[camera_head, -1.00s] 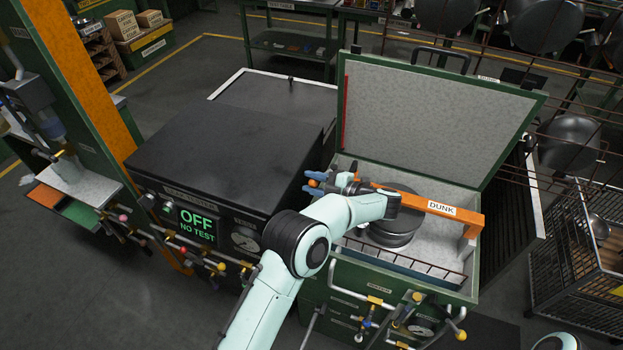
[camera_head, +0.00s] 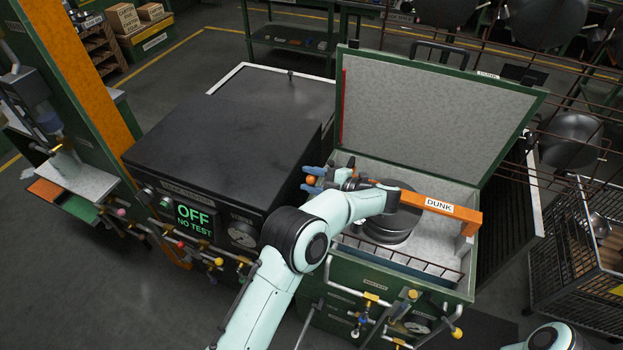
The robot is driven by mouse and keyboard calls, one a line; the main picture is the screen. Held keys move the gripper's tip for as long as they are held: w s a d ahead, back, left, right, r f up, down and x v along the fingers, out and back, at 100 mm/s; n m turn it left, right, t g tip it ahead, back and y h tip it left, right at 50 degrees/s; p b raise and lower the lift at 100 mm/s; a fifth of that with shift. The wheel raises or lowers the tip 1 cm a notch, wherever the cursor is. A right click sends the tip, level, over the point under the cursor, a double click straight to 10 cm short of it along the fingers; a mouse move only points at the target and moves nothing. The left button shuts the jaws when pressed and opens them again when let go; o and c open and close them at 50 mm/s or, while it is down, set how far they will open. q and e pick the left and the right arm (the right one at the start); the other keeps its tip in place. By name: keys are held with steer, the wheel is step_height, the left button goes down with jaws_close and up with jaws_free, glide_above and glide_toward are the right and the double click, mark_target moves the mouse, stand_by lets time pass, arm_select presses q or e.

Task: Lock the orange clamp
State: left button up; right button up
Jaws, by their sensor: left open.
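The orange clamp (camera_head: 440,206) is a bar labelled DUNK. It spans the open green tank (camera_head: 463,294) and bends down at its right end. Its left part is hidden behind my left arm. A dark round stack (camera_head: 390,232) sits under the bar inside the tank. My left gripper (camera_head: 313,180), with blue fingertips, is at the tank's left edge, by the bar's left end. A small orange ball-like knob (camera_head: 310,180) shows between or beside the fingertips; I cannot tell which. The fingers are open. Only a bit of my right arm shows at the bottom right; its gripper is out of view.
The tank's lid (camera_head: 430,115) stands open behind it. A black tester box (camera_head: 215,140) with a screen reading OFF NO TEST (camera_head: 195,221) stands close on the left. Pipes and valves (camera_head: 372,299) line the tank's front. A wire cage cart (camera_head: 575,265) stands at the right.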

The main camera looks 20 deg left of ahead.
arm_select(q)
steer(key=v, duration=1.3)
steer(key=shift+d, duration=0.2)
